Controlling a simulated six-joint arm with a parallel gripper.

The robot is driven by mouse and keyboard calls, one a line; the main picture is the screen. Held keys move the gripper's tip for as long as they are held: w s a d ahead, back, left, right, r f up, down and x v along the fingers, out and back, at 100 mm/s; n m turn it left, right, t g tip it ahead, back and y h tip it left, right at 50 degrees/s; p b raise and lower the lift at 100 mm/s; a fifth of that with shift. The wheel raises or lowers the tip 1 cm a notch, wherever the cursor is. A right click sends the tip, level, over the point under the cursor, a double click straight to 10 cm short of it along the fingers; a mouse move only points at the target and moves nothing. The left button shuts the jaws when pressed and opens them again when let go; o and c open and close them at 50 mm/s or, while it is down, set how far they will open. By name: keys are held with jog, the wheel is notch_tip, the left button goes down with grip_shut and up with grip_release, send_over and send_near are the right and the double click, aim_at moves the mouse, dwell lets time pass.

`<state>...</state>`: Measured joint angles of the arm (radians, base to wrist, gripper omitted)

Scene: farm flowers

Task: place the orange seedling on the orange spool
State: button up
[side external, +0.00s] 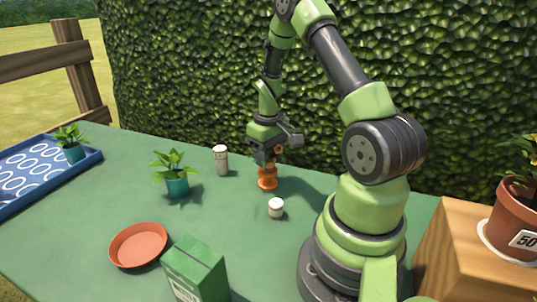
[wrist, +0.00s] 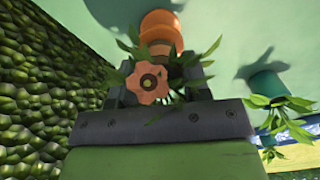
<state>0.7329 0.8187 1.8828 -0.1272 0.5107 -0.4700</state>
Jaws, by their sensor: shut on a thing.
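My gripper (side external: 266,160) points down just above the orange spool (side external: 267,183) in the side view. It is shut on the orange seedling, whose orange flower (wrist: 150,83) and green leaves show between the fingers in the wrist view. Only a small bit of the flower (side external: 278,148) shows in the side view. The fingers hide most of the seedling's lower part. In the wrist view the spool (wrist: 160,22) lies right beyond the fingers, in line with the seedling. I cannot tell whether the seedling touches the spool.
A white spool (side external: 276,208) and a grey-white container (side external: 221,160) stand close by. A teal-potted plant (side external: 177,185) is to the left. An orange saucer (side external: 138,246) and green box (side external: 196,272) are in front. A blue tray (side external: 60,178) holds another plant (side external: 72,152). A hedge stands behind.

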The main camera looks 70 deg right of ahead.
jog(key=o, duration=0.9)
jog(key=shift+f, duration=0.1)
jog(key=shift+r, duration=0.5)
notch_tip(320, 180, up, 12)
jog(key=shift+a+f, duration=0.1)
jog(key=shift+f, duration=0.15)
jog(key=s+a+r+t, duration=0.1)
jog(key=a+r+t, duration=0.1)
jog(key=a+r, duration=0.55)
jog(key=s+a+r+t, duration=0.2)
jog(key=a+r+t, duration=0.15)
jog(key=a, duration=0.65)
jog(key=s+a+t+y, duration=0.1)
jog(key=s+a+y, duration=0.1)
jog(key=s+a, duration=0.4)
jog(key=shift+r+n+t, duration=0.3)
jog(key=shift+r+t, duration=0.05)
jog(key=shift+r, duration=0.1)
